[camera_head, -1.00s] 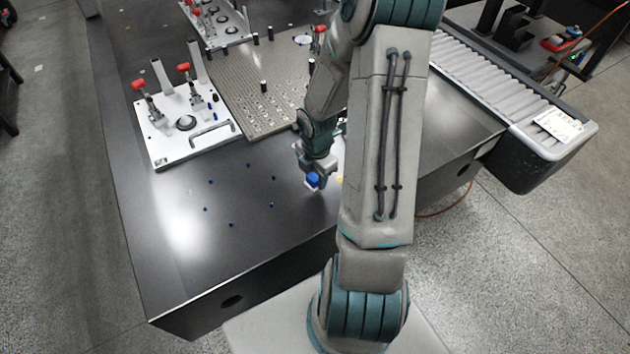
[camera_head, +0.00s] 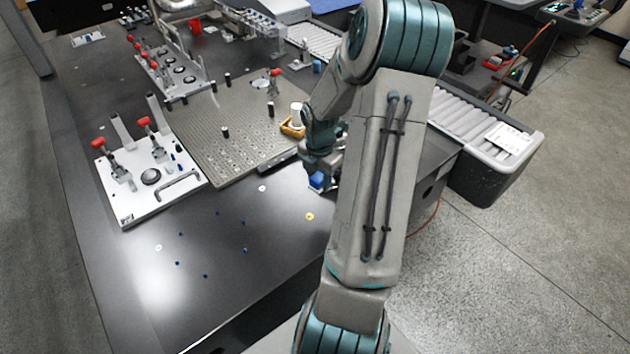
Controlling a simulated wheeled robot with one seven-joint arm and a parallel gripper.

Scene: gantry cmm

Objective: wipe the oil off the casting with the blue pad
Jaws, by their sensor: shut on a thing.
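My gripper (camera_head: 318,170) is partly hidden behind my own arm. It is shut on a small blue block, which looks like the blue pad (camera_head: 319,181), over the right edge of the dark table (camera_head: 225,265). I cannot tell whether the pad touches the surface. I cannot pick out the casting or any oil for certain; my arm covers part of the table's right side.
A white fixture plate (camera_head: 135,203) with red-handled clamps stands at left, beside a perforated plate (camera_head: 235,150). A yellow tray (camera_head: 287,130) holding a white cylinder (camera_head: 297,113) stands near my gripper. Small blue dots and a yellow ring (camera_head: 309,216) mark the front table. A roller conveyor (camera_head: 465,125) lies right.

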